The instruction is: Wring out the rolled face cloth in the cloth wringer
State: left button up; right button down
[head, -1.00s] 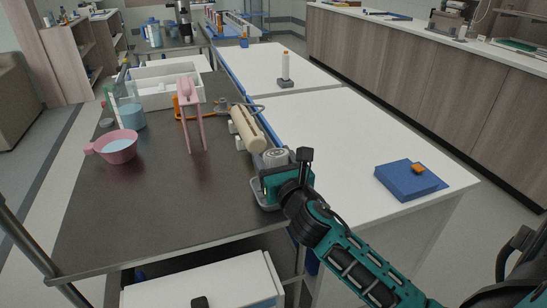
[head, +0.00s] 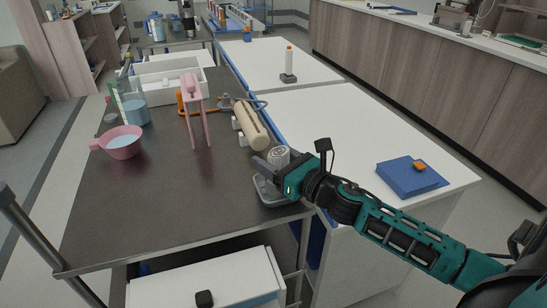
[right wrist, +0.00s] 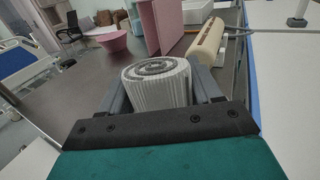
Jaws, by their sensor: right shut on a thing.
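The rolled face cloth (head: 279,154) is a grey-white ribbed roll standing upright, with its spiral end on top. My right gripper (head: 272,174) is shut on it, and the right wrist view shows the cloth (right wrist: 156,82) between the two fingers. The pink cloth wringer (head: 193,105), with two long arms, stands behind and left of the gripper. It also shows in the right wrist view (right wrist: 163,25). My left gripper is not in view.
A beige roller-shaped thing (head: 249,126) lies just beyond the cloth. A pink bowl of water (head: 122,143) and a white bin (head: 165,92) stand further left. The dark tabletop (head: 165,200) is clear at the front. A blue block (head: 408,176) lies on the white table.

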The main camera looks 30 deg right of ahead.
jog(key=shift+s+f+h, duration=0.1)
jog(key=shift+f+h, duration=0.2)
jog(key=shift+r+m+h+p, duration=0.1)
jog(key=shift+m+h+p, duration=0.2)
jog(key=shift+m+h, duration=0.4)
jog(key=m+h, duration=0.1)
jog(key=h, duration=0.1)
jog(key=m+h, duration=0.2)
jog(key=shift+d+h, duration=0.2)
jog(key=shift+h, duration=0.1)
jog(key=shift+d+m+h, duration=0.15)
jog(key=shift+m+h, duration=0.25)
jog(key=shift+h, duration=0.4)
jog(key=m+g+h, duration=0.2)
jog(key=m+h, duration=0.1)
jog(key=h, duration=0.1)
jog(key=shift+d+m+h, duration=0.1)
jog(key=shift+m+h, duration=0.2)
jog(key=shift+h, duration=0.1)
jog(key=shift+s+d+m+g+h+b, duration=0.1)
jog(key=shift+m+g+h+b, duration=0.05)
jog(key=shift+m+g+h, duration=0.4)
jog(key=shift+d+m+g+h+b, duration=0.15)
jog(key=shift+m+g+h, duration=0.15)
jog(key=shift+h, duration=0.35)
